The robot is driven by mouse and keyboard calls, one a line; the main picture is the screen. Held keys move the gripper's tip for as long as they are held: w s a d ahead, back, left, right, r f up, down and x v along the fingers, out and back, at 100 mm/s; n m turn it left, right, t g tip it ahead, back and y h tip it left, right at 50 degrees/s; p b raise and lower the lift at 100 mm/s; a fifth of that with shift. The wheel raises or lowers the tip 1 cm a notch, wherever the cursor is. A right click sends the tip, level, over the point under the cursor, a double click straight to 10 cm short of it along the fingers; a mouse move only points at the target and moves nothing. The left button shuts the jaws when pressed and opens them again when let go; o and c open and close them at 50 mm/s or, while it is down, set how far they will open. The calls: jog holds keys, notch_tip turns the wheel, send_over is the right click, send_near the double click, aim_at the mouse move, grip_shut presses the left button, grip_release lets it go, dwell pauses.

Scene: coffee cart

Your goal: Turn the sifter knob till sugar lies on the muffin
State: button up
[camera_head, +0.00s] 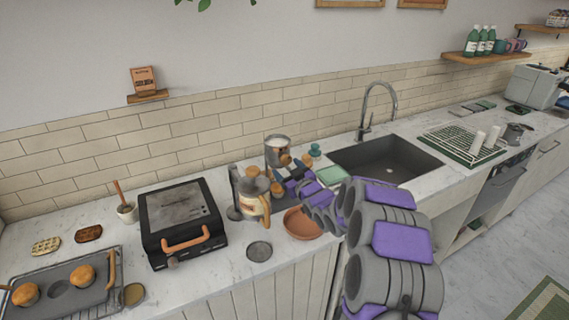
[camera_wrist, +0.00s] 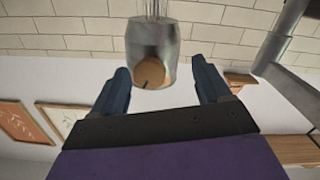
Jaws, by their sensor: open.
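A grey metal sifter (camera_head: 277,150) stands on the counter near the tiled wall, with a round wooden knob (camera_head: 285,160) on its side. The wrist view, which is upside down, shows the sifter (camera_wrist: 152,40) and its knob (camera_wrist: 150,73) facing me between the fingertips. My gripper (camera_head: 290,174) is open, with a blue finger on each side of the knob and gaps visible. Two muffins (camera_head: 82,277) sit in a dark tin at the lower left. A small brown round shape (camera_head: 277,189) shows near my gripper; I cannot tell what it is. No sugar is visible.
A French press (camera_head: 252,195) stands just left of my gripper. A terracotta dish (camera_head: 302,223) and a dark round coaster (camera_head: 259,251) lie in front. A black grill press (camera_head: 182,222) is further left. The sink (camera_head: 388,158) and tap (camera_head: 366,110) are right.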

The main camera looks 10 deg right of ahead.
jog(key=d+b+v, duration=0.1)
jog(key=v, duration=1.6)
jog(key=shift+d+f+b, duration=0.3)
jog(key=shift+d+b, duration=0.05)
dwell(0.6)
dwell(0.6)
